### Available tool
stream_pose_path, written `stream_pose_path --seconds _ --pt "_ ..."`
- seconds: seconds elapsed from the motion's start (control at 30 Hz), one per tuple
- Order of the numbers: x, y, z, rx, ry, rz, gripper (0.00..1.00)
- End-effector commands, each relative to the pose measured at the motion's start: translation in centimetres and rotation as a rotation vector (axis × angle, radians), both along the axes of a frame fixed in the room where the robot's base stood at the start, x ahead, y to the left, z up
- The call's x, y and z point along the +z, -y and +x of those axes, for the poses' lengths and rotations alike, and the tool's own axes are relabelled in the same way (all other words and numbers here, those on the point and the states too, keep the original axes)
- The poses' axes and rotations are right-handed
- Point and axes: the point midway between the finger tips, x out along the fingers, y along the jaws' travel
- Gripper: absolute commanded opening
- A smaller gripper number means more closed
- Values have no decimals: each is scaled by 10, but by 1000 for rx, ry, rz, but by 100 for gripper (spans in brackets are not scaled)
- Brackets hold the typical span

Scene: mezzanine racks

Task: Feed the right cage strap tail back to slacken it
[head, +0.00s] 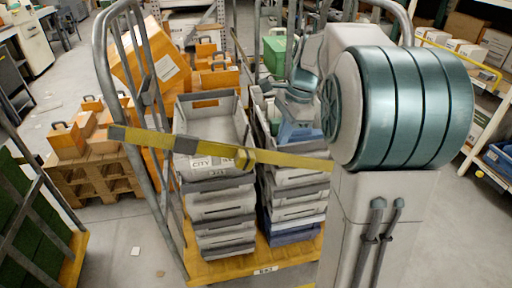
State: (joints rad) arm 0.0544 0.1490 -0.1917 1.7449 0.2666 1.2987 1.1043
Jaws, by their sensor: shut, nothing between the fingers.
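A yellow strap (290,159) runs across the front of a grey tubular roll cage, from the left post to the right, where it passes behind my arm. A grey buckle (186,145) sits on it towards the left, and a yellow fitting (245,158) sits right of that. The strap's right end and tail are hidden behind my arm. My gripper (291,113) appears small beyond my big teal joint, over the right stack of totes and above the strap in the picture. It looks shut and empty; its fingertips are hard to make out.
The cage's yellow base (225,268) carries two stacks of grey totes (222,208). Orange boxes on a wooden pallet (95,172) stand at left. A green-sided cart (25,215) is at the left edge, shelving (490,120) at right.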

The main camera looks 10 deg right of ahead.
Motion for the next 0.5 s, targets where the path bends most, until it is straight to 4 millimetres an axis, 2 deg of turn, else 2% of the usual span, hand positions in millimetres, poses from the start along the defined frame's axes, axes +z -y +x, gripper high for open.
stream_pose_path --seconds 0.1,0.27,0.37,0.5 --pt "0 6 15 -98 -38 15 0" --pt "-7 6 21 -142 -56 23 0" --pt "-19 2 20 -140 -58 23 0" --pt "-46 -5 20 -137 -59 22 0"
